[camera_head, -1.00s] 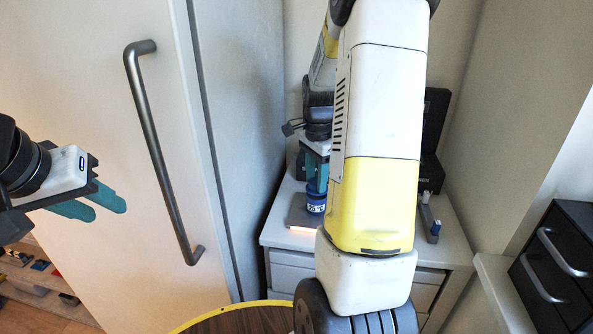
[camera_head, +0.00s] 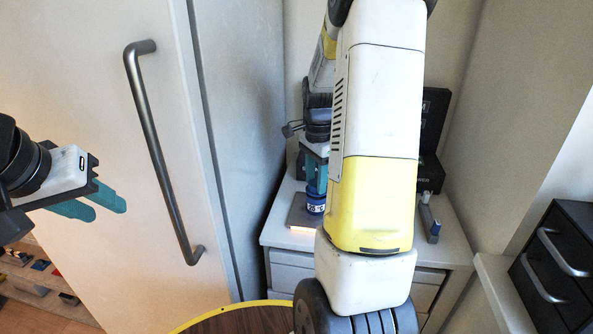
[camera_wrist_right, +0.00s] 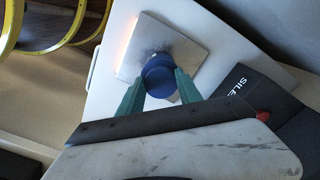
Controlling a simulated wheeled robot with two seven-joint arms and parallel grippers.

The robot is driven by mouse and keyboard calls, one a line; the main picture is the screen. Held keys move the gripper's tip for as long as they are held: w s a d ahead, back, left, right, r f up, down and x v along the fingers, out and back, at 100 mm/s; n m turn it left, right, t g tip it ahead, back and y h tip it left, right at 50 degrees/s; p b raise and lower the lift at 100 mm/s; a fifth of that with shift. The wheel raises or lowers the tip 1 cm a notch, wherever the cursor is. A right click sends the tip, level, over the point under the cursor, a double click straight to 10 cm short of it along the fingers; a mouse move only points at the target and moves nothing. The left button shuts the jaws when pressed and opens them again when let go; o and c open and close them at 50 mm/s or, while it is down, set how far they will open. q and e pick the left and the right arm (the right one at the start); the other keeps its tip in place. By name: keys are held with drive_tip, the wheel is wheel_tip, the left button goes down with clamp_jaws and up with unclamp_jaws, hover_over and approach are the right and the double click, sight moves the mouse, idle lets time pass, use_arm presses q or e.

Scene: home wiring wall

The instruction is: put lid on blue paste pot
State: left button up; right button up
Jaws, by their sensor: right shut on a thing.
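The blue paste pot (camera_head: 316,208), with a white-lettered label, stands upright on a square grey plate (camera_head: 299,214) on the cabinet top. My right gripper (camera_head: 317,188) points down at it from above. In the right wrist view my right gripper (camera_wrist_right: 162,78) is shut on the round blue lid (camera_wrist_right: 158,70), seen from above between the green fingertips. The lid is at the pot's top; whether it is fully seated I cannot tell. The pot's body is mostly hidden there. My left gripper (camera_head: 107,207) is open and empty, in front of the tall door at left.
The plate has a glowing orange edge (camera_head: 303,230). Black boxes (camera_head: 432,170) stand behind at right, and a small grey item with blue parts (camera_head: 430,217) lies on the cabinet's right side. A door handle (camera_head: 160,150) and a black drawer unit (camera_head: 560,265) flank the area.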

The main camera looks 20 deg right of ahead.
sight(315, 184)
drive_tip(key=shift+f, duration=0.65)
drive_tip(key=o, duration=1.4)
wheel_tip(315, 184, up, 8)
drive_tip(key=shift+f, duration=0.2)
drive_tip(key=shift+r, duration=0.1)
drive_tip(key=shift+s+a+r, duration=0.15)
drive_tip(key=shift+a+r, duration=0.05)
drive_tip(key=shift+r, duration=0.1)
drive_tip(key=s+a+r+n+t, duration=0.2)
drive_tip(key=s+a+r+n, duration=0.1)
drive_tip(key=s+a+n, duration=0.2)
drive_tip(key=s+a+r+n+t+y, duration=0.1)
drive_tip(key=s+a+r+n+t, duration=0.1)
drive_tip(key=s+a+n, duration=0.3)
drive_tip(key=s+a+r+n+t+y, duration=0.1)
drive_tip(key=s+a+r+n+t, duration=0.1)
drive_tip(key=s+a+r+n, duration=0.3)
drive_tip(key=shift+s+a+n, duration=0.25)
drive_tip(key=shift+s+n, duration=0.2)
drive_tip(key=shift+s, duration=0.2)
drive_tip(key=shift+s+a+n, duration=0.2)
drive_tip(key=shift+s+n, duration=0.25)
drive_tip(key=shift+s, duration=0.15)
